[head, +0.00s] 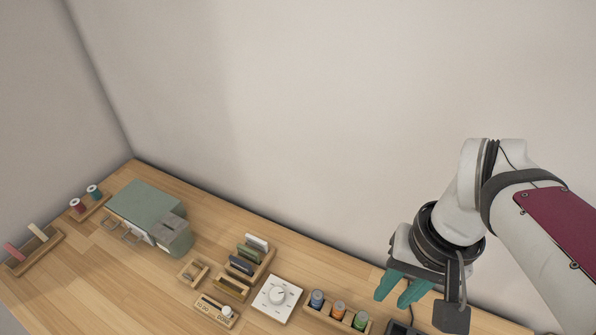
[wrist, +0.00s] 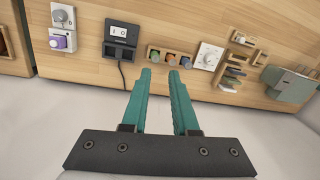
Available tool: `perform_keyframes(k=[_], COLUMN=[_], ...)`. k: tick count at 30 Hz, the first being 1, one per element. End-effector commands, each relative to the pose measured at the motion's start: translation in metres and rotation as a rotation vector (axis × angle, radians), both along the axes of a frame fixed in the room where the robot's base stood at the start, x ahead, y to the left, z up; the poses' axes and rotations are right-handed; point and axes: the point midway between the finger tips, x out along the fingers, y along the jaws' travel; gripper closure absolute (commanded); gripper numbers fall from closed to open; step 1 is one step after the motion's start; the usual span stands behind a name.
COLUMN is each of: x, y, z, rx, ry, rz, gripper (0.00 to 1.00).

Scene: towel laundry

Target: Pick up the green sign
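The green sign (head: 247,252) looks like a small flat plate standing in a stepped wooden rack (head: 259,271), among white, grey and dark plates. In the wrist view the rack (wrist: 234,76) is small at the right, and I cannot tell the green plate apart there. My gripper (head: 391,299) is up in the air at the right, well away from the rack. Its two teal fingers also show in the wrist view (wrist: 160,76), apart with nothing between them.
A green-grey box-shaped machine (head: 145,208) stands left of the rack. A white dial box (head: 276,298) and a wooden tray of coloured spools (head: 338,311) lie to its right. A small wooden holder (head: 193,272) is close by. The wall runs behind the table.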

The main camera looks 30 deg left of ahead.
Motion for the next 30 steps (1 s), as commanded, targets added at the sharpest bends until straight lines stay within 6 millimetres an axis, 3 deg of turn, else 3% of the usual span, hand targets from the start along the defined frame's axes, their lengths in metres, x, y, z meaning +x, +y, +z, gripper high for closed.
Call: perform_keyframes(k=[1, 4, 6, 7, 9, 11, 15, 21, 30], x=[0.034, 0.077, 0.084, 0.084, 0.077, 0.070, 0.065, 0.065, 0.063], y=[0.043, 0.142, 0.208, 0.231, 0.275, 0.299, 0.315, 0.314, 0.314], z=[0.001, -0.011, -0.029, -0.037, -0.055, -0.065, -0.087, -0.144, -0.195], rx=[-0.012, -0.029, -0.038, -0.042, -0.047, -0.049, -0.053, -0.052, -0.051], ry=[-0.009, -0.048, -0.071, -0.078, -0.094, -0.102, -0.108, -0.106, -0.108], rz=[0.235, 0.700, 0.972, 1.070, 1.250, 1.350, 1.428, 1.424, 1.421], gripper=[0.72, 0.72, 0.72, 0.72, 0.72, 0.72, 0.72, 0.72, 0.72])
